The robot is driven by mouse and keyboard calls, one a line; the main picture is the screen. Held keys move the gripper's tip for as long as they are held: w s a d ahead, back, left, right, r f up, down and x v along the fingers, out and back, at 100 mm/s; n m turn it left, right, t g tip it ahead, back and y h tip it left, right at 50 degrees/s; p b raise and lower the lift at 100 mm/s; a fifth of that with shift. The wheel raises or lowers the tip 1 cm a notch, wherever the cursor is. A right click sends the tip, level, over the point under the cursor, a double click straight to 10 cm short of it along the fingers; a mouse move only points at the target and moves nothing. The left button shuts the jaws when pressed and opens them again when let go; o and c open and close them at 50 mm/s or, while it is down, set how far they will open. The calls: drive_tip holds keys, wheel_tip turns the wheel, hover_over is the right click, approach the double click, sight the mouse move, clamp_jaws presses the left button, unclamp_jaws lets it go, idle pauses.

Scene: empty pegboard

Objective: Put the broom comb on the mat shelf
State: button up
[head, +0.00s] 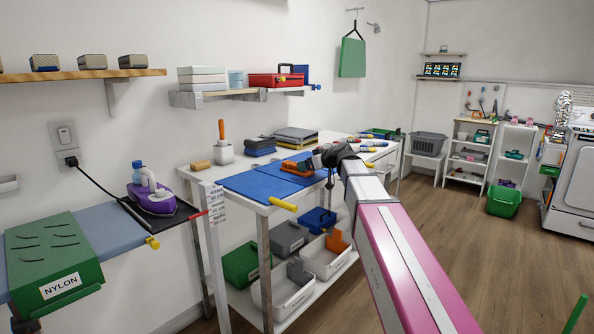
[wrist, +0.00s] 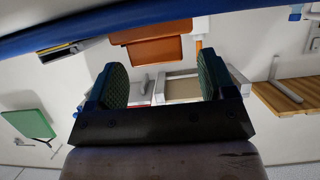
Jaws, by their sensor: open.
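An orange object (head: 297,167), which looks like the broom comb, lies on the blue mats (head: 262,186) on the white bench. It shows large in the wrist view (wrist: 155,48), beyond the fingertips and centred between them, apart from both. My gripper (head: 315,162) is just right of it, low over the bench. In the wrist view my gripper (wrist: 160,78) is open, with two dark green pads and nothing between them. I cannot tell for sure which surface is the mat shelf; the bench top carries the blue mats.
A white holder with an orange-handled tool (head: 224,152) and folded cloths (head: 296,135) stand at the bench's back. Bins (head: 325,258) fill the shelf below. A wall shelf (head: 222,97) carries boxes. An ironing board with a purple iron (head: 152,198) is at left. Floor is free at right.

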drive_tip(key=x, duration=0.3)
drive_tip(key=c, duration=0.9)
drive_tip(key=shift+c, duration=0.2)
